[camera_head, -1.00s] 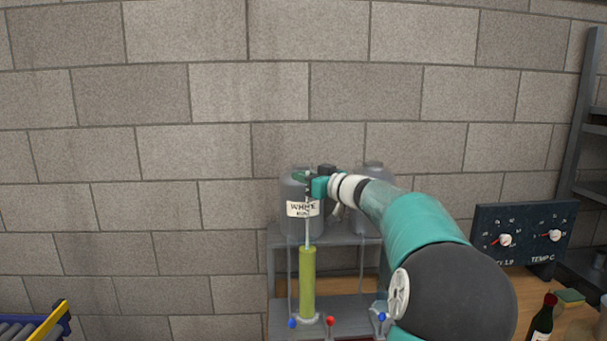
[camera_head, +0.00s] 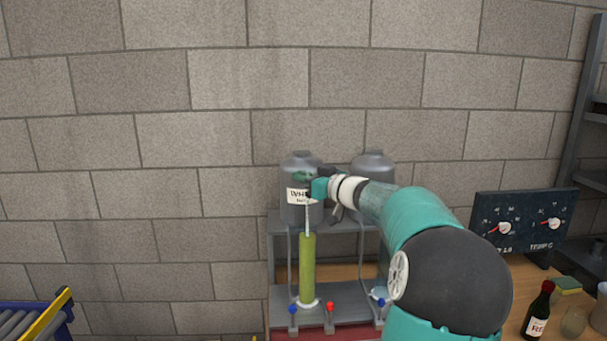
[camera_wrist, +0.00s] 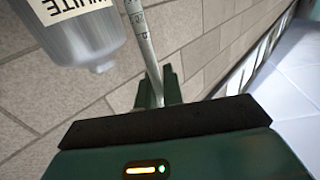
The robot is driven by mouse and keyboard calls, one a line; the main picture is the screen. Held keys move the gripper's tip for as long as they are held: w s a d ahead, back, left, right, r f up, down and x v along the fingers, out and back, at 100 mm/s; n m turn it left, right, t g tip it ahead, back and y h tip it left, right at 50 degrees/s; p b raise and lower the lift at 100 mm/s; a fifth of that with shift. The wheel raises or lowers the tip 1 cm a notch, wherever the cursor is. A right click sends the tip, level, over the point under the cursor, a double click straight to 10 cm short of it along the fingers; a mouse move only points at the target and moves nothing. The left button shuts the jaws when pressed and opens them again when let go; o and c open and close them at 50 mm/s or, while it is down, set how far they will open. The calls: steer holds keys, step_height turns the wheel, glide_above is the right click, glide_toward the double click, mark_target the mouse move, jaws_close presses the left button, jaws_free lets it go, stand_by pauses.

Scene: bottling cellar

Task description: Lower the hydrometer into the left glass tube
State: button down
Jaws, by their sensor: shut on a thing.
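The hydrometer shows as a thin pale stem (camera_head: 307,220) in the head view, upright above the left glass tube (camera_head: 307,272), which looks filled with yellow-green liquid. The stem's lower end meets the tube's mouth, and the lower body appears to be inside. My gripper (camera_head: 309,186) is shut on the hydrometer near its top, a short way above the tube's mouth. In the wrist view the marked stem (camera_wrist: 141,42) runs down between my green fingers (camera_wrist: 159,88). The right tube (camera_head: 383,274) is mostly hidden behind my arm.
Two grey tanks, left (camera_head: 298,162) with a white label and right (camera_head: 374,165), stand on the rack (camera_head: 346,226) just behind my gripper. Blue and red taps sit at the rack's foot. A wine bottle (camera_head: 538,312) and dial panel (camera_head: 525,225) stand at right.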

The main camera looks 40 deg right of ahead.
steer(key=shift+f, duration=1.8)
steer(key=c, duration=1.5)
jaws_free()
steer(key=shift+o, duration=0.2)
steer(key=s, duration=1.3)
steer(key=shift+s+d, duration=0.2)
steer(key=shift+s, duration=0.2)
